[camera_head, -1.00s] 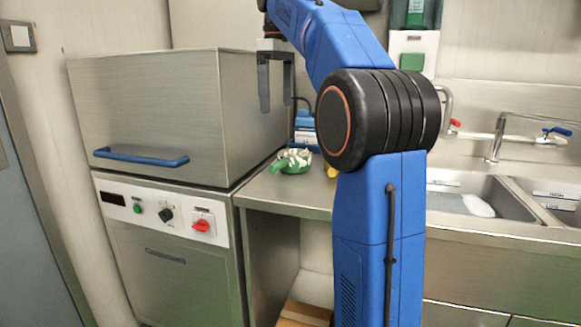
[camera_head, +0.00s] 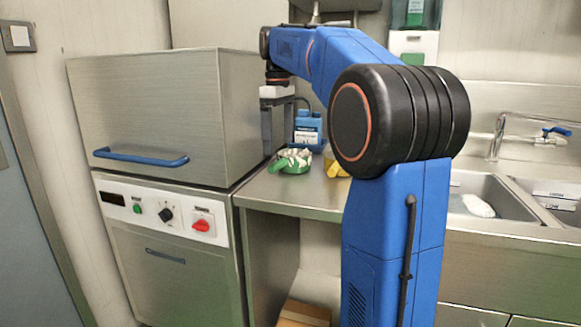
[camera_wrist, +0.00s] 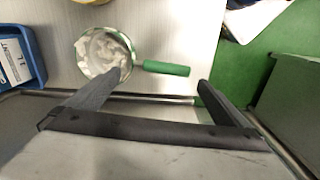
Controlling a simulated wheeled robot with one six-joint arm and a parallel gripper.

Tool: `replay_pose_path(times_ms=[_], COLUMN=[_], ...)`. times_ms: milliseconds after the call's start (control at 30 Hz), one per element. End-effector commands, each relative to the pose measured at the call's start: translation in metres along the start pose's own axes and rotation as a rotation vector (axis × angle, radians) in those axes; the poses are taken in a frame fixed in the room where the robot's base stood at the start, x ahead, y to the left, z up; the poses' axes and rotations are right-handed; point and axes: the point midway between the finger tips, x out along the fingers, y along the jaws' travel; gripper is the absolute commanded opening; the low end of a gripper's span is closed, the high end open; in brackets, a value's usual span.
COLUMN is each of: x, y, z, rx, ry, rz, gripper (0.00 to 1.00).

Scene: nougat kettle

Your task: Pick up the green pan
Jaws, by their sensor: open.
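The green pan (camera_head: 297,169) stands on the steel counter beside the big steel machine and holds pale, lumpy contents. In the wrist view its round bowl is at upper left, and its green handle (camera_wrist: 167,68) points right. My gripper (camera_head: 278,143) hangs above the pan, fingers down, and is open and empty. In the wrist view my gripper (camera_wrist: 159,81) has its fingertips spread to either side of the handle. The left fingertip overlaps the pan's near edge in the picture; I cannot tell whether it touches.
The steel machine (camera_head: 150,110) stands close to the left of my gripper. A labelled blue container (camera_head: 308,127) is behind the pan. A yellow object (camera_head: 334,167) is to its right, partly hidden by my arm. Sinks (camera_head: 478,195) lie further right. A cardboard box (camera_head: 304,313) sits below.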

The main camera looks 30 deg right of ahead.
Motion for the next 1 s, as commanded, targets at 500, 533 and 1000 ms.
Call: replay_pose_path(times_ms=[500,533,1000], x=[0.051,0.052,0.054], y=[0.000,0.000,0.001], z=[0.004,0.004,0.003], rx=[0.000,0.000,0.000], ry=[-0.001,0.000,0.001], rz=[-0.001,0.000,0.001], gripper=[1.00,1.00,0.67])
